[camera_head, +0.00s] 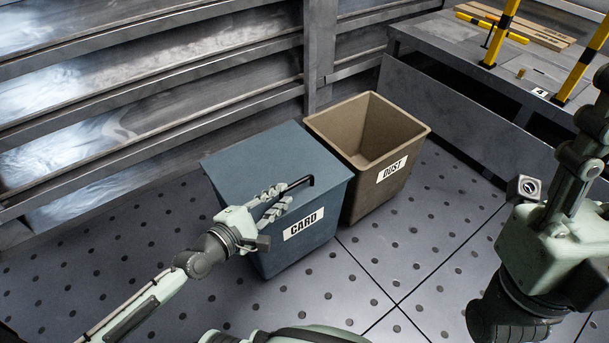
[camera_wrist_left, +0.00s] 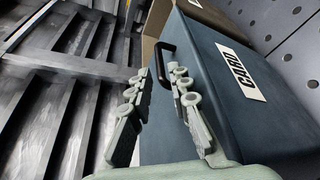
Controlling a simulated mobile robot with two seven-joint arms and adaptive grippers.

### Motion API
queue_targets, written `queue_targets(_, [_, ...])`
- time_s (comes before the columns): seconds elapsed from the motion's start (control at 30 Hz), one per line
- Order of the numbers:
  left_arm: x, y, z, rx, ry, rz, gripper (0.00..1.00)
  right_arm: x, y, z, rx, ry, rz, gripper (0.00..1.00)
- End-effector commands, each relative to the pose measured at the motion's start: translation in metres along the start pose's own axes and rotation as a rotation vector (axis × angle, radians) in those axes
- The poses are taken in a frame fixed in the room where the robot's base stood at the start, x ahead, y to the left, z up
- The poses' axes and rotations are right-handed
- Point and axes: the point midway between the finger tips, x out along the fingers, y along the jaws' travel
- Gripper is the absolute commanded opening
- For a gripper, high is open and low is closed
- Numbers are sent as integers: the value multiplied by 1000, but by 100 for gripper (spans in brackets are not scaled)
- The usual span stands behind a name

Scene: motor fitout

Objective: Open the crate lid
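A blue-grey crate marked CARD (camera_head: 300,245) stands on the floor with its flat lid (camera_head: 250,150) down. A black bar handle (camera_head: 308,181) is on the lid near the label side; it also shows in the left wrist view (camera_wrist_left: 168,47). My left gripper (camera_head: 281,197) reaches over the lid from the left, its fingertips at the handle. In the left wrist view its fingers (camera_wrist_left: 160,75) are apart, with part of the handle showing between the tips; contact is not clear. My right gripper (camera_head: 590,135) is at the right edge, partly cut off, its opening unclear.
An open, empty-looking brown bin marked DUST (camera_head: 352,122) stands close against the crate's right side. A dark slatted wall (camera_head: 150,90) is behind. A grey platform (camera_head: 470,75) with yellow-black posts is at the back right. The dotted floor (camera_head: 420,250) in front is clear.

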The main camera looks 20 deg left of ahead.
Motion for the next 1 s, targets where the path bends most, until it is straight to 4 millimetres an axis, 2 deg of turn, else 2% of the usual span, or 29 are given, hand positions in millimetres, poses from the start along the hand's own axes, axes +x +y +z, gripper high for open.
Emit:
queue_targets(0.2, [37,0,0,-2,-1,4,19,-1,0,0,-1,15,-11,40])
queue_targets(0.4, [62,0,0,-2,-1,2,19,0,-1,2,-3,22,-22,40])
queue_targets(0.77, [69,0,1,0,-1,0,19,1,-1,2,-3,23,-25,40])
queue_targets(0.93, [68,0,1,0,-1,0,0,1,-1,2,-3,24,-25,40])
queue_targets(1.0, [68,0,1,0,-1,0,0,1,-1,2,-3,24,-25,40])
